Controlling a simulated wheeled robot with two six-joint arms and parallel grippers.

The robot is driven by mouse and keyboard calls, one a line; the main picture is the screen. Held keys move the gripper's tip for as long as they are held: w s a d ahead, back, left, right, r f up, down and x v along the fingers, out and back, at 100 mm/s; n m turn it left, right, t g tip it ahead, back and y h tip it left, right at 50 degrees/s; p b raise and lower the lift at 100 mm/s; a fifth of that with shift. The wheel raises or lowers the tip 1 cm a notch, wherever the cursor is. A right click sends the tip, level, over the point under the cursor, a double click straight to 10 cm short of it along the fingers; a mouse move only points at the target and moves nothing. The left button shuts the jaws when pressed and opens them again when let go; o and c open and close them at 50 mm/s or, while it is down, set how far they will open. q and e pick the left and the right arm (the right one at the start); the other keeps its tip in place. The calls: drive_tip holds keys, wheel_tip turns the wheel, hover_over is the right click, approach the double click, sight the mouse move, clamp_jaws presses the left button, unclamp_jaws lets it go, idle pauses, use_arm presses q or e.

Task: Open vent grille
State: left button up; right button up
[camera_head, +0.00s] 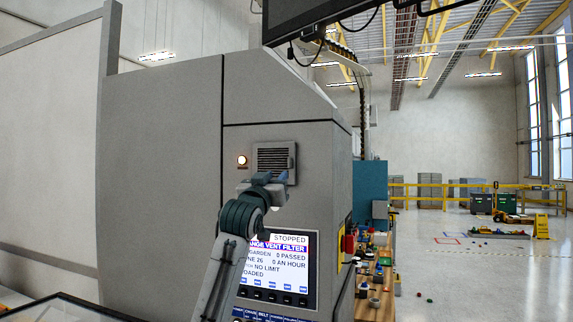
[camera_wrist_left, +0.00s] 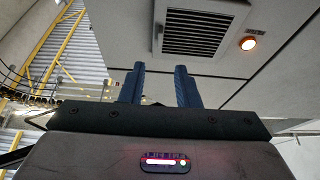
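The vent grille (camera_head: 273,158) is a dark slatted panel in a grey frame on the front of the grey machine cabinet. It looks shut. A small upright handle (camera_head: 291,159) is at its right edge in the head view. In the left wrist view the grille (camera_wrist_left: 203,32) is at the top, with the handle strip (camera_wrist_left: 159,14) on its left edge. My left gripper (camera_head: 272,179) is just below the grille in the head view. In the left wrist view its two blue fingers (camera_wrist_left: 158,72) stand apart with nothing between them. My right gripper is not in view.
A lit orange lamp (camera_head: 242,160) is beside the grille. A screen (camera_head: 275,268) reading STOPPED is below, partly hidden by my left arm. A dark monitor (camera_head: 330,14) hangs above. A bench with small parts (camera_head: 377,275) stands right of the cabinet, with open floor beyond.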

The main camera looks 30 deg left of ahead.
sight(289, 163)
use_arm(q)
drive_tip(key=p+x, duration=0.5)
drive_tip(key=x, duration=0.4)
drive_tip(key=shift+w+a+p, duration=0.15)
drive_tip(key=shift+w+p, duration=0.15)
drive_tip(key=shift+w, duration=0.2)
drive_tip(key=shift+f, duration=0.1)
drive_tip(key=c, duration=0.5)
clamp_jaws()
